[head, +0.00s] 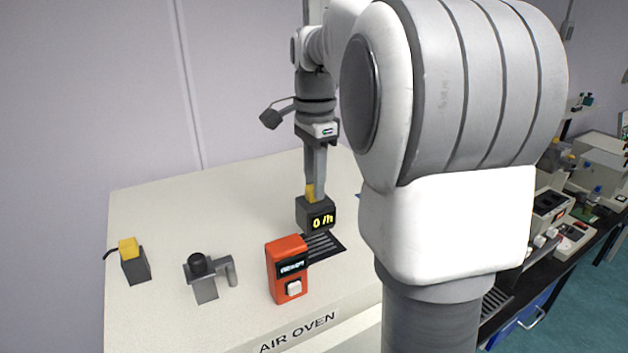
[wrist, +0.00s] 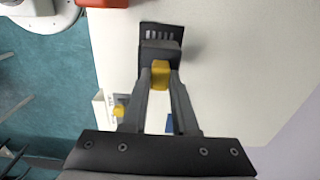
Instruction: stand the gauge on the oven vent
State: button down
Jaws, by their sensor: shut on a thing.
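The gauge (head: 316,216) is a dark box with a lit "0 /h" display and a yellow grip on top. My gripper (head: 312,186) points down and is shut on the yellow grip, holding the gauge upright. The oven vent (head: 325,248) is a dark slatted plate on the white oven top. The gauge is at the vent's back edge in the head view; I cannot tell whether it touches. In the wrist view, the gauge (wrist: 162,50) overlaps part of the vent (wrist: 176,30), with slats showing beyond it. The yellow grip is between my gripper's fingers (wrist: 160,75).
An orange device (head: 287,270) with a white button stands just left of the vent. A grey bracket with a black knob (head: 203,275) and a dark block with a yellow top (head: 134,262) stand further left. The back left of the oven top (head: 200,215) is clear.

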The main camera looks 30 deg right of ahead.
aim_at(315, 203)
jog(key=shift+r, duration=0.1)
jog(key=shift+f+b, duration=0.95)
jog(key=shift+f, duration=0.95)
jog(key=shift+f, duration=0.2)
jog(key=shift+f+b, duration=0.3)
jog(key=shift+f, duration=0.25)
jog(key=c, duration=0.6)
grip_release()
jog(key=shift+r, duration=0.1)
notch_tip(315, 203, up, 5)
jog(key=p, duration=0.3)
jog(key=shift+f+p, duration=0.2)
jog(key=shift+p, duration=0.2)
jog(key=shift+r, duration=0.7)
